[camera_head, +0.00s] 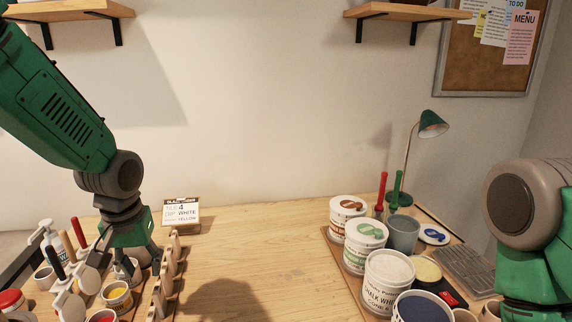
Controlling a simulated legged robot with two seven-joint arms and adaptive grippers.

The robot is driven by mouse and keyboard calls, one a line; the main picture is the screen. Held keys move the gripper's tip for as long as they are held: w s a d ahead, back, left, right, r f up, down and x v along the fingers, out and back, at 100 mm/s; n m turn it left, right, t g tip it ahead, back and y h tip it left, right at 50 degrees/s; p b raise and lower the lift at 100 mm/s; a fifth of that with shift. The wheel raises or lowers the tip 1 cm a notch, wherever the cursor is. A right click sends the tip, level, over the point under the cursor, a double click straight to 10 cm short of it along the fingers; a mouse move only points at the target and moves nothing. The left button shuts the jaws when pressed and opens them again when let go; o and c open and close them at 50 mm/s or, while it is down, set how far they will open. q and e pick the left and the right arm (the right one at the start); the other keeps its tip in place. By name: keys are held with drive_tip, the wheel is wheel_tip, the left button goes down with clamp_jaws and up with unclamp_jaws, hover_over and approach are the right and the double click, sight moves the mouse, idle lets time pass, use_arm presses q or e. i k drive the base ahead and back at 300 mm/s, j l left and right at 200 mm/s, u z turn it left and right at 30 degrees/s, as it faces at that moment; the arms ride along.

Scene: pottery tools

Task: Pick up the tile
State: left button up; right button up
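Several small pale tile-like pieces (167,272) stand in a row on a wooden rack at the left of the table. My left gripper (130,268) points down among the cups and tools just left of the row. Its fingertips are partly hidden, and I cannot tell whether it is open, shut or touching anything. Of my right arm only upper links show at the right edge; its gripper is out of view.
A tray at the right holds labelled tubs, including a chalk white one (387,280), and a grey cup (402,234). A green lamp (432,124) stands behind. A yellow pot (117,296) and brushes crowd the left. The table's middle (265,255) is clear.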

sight(167, 284)
drive_tip(key=k, duration=0.9)
